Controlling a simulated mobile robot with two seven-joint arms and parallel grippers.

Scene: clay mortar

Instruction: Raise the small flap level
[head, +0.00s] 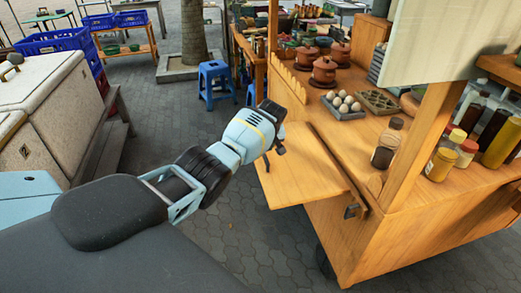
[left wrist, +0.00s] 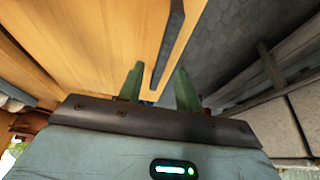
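The small flap (head: 312,178) is a plain wooden board that juts out from the near side of the wooden cart, just below its counter. It looks near level; I cannot tell its exact tilt. My left gripper (head: 273,148) is at the flap's outer far corner. In the left wrist view the green fingers of my left gripper (left wrist: 158,88) are spread apart, with the flap's wood (left wrist: 95,35) and its edge between and beside them. A dark bar (left wrist: 170,40) runs along that edge. I cannot tell whether the fingers touch it. My right gripper is out of view.
The cart counter (head: 378,125) holds clay pots (head: 324,72), a tray of eggs (head: 344,105), and a dark-filled jar (head: 386,145) near the flap. A wooden post (head: 425,140) rises beside it. Paved floor (head: 240,245) is clear below. A blue stool (head: 213,82) stands behind.

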